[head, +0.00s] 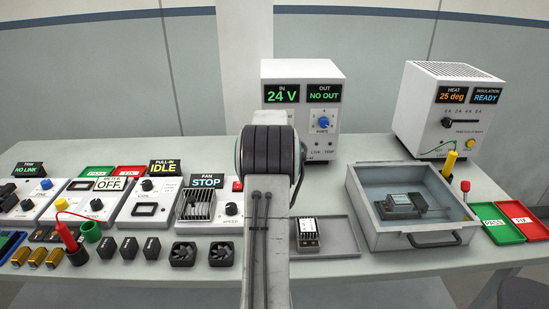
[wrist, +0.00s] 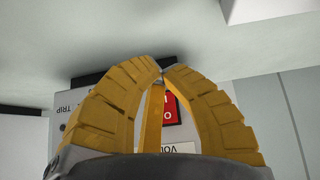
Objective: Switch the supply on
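The supply (head: 333,118) is a white box at the back of the bench in the head view. Its displays read IN 24 V and OUT NO OUT, and a blue AMPS knob (head: 323,123) sits on its front. My arm hides its lower left part. In the wrist view, a red rocker switch (wrist: 171,111) marked with I and O shows on a pale panel with a TRIP label, partly behind the fingers. My gripper (wrist: 161,72) has yellow ridged fingers whose tips come together beside the switch, with nothing seen between them. Whether they touch the switch is unclear.
An open grey metal box (head: 408,240) and a tray (head: 343,236) stand right of my arm. A heat and insulation tester (head: 445,105) is at the back right. A fan unit (head: 209,207), meters and small parts fill the left side.

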